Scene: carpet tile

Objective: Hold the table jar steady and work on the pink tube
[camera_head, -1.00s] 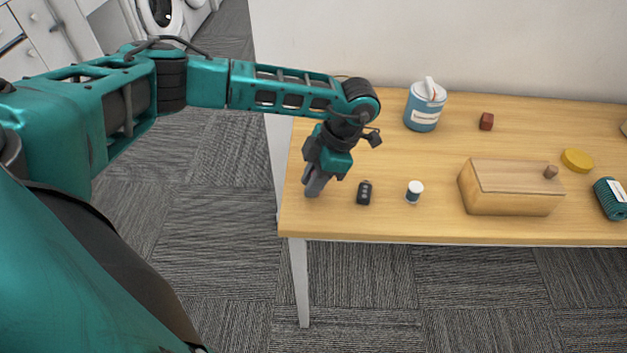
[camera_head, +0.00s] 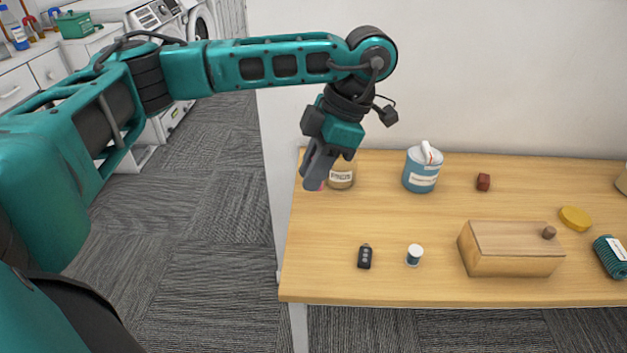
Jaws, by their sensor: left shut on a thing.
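My left gripper (camera_head: 314,178) points down over the back left part of the table. It is shut on a small pink thing, likely the pink tube (camera_head: 313,187), of which only a little shows at the fingertips. A tan jar with a pale label (camera_head: 342,180) stands upright at the back left, just right of the fingers and partly hidden by the gripper. I cannot tell whether the fingers touch this jar. A blue jar with a white label (camera_head: 420,172) stands upright to its right, with something white on top. My right gripper is not in view.
The wooden table (camera_head: 330,275) also holds a black key fob (camera_head: 364,256), a small white-capped bottle (camera_head: 414,255), a wooden box (camera_head: 511,249), a dark red block (camera_head: 483,182), a yellow disc (camera_head: 575,218) and a teal rolled thing (camera_head: 611,257). The front left is clear.

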